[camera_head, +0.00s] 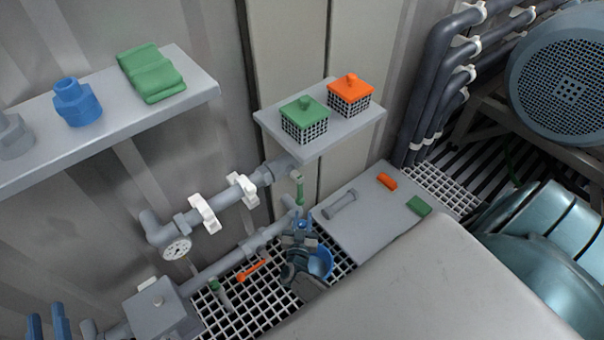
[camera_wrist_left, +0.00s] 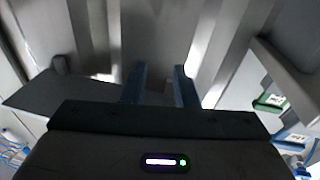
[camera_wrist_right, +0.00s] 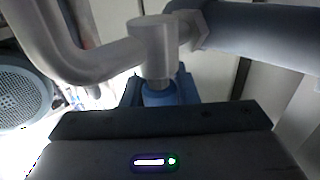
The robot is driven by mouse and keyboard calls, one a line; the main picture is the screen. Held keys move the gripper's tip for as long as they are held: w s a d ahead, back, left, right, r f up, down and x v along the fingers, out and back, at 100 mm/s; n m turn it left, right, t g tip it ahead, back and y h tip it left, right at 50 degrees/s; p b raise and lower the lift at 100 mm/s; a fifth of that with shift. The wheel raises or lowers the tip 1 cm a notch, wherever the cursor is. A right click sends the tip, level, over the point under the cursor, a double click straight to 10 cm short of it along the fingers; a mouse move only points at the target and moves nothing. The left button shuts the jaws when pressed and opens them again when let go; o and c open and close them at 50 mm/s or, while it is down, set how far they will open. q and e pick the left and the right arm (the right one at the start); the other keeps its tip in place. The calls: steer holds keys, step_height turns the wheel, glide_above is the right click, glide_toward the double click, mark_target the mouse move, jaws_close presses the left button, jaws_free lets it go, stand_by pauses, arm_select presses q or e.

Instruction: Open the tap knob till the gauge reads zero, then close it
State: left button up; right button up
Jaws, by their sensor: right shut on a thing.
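The round white gauge (camera_head: 177,248) hangs under the left end of the upper grey pipe in the head view; its needle is too small to read. My right gripper (camera_head: 303,222) is by the grey pipework at the centre. In the right wrist view its blue fingers are shut around a blue knob (camera_wrist_right: 160,94) under a grey tap body (camera_wrist_right: 155,45). The fingers partly hide the knob. My left gripper (camera_head: 48,322) is at the lower left edge of the head view. In the left wrist view its two blue fingers (camera_wrist_left: 159,86) stand apart with nothing between them.
A small shelf (camera_head: 318,148) holds a green-lidded basket (camera_head: 304,120) and an orange-lidded basket (camera_head: 350,95). A grey box (camera_head: 160,308) stands near my left gripper.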

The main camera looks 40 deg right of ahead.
steer(key=shift+m+g+h, duration=0.6)
steer(key=shift+g+h, duration=0.1)
arm_select(q)
steer(key=shift+s+f+g, duration=0.15)
steer(key=shift+f+g, duration=0.15)
steer(key=shift+f, duration=0.3)
arm_select(e)
steer(key=shift+d+m+g+h, duration=0.1)
steer(key=shift+m+g+h, duration=0.3)
steer(key=shift+g+h, duration=0.15)
steer(key=shift+s, duration=0.1)
steer(key=o, duration=1)
steer(key=shift+s+a, duration=0.15)
steer(key=shift+a, duration=0.05)
arm_select(q)
steer(key=f+g, duration=0.1)
steer(key=s+f+g, duration=0.1)
steer(key=f, duration=0.1)
steer(key=f+p, duration=0.1)
steer(key=shift+s+d+f+g, duration=0.25)
steer(key=shift+s+f+g, duration=0.05)
steer(key=shift+s+g, duration=0.1)
arm_select(e)
steer(key=v, duration=1)
steer(key=shift+a, duration=0.15)
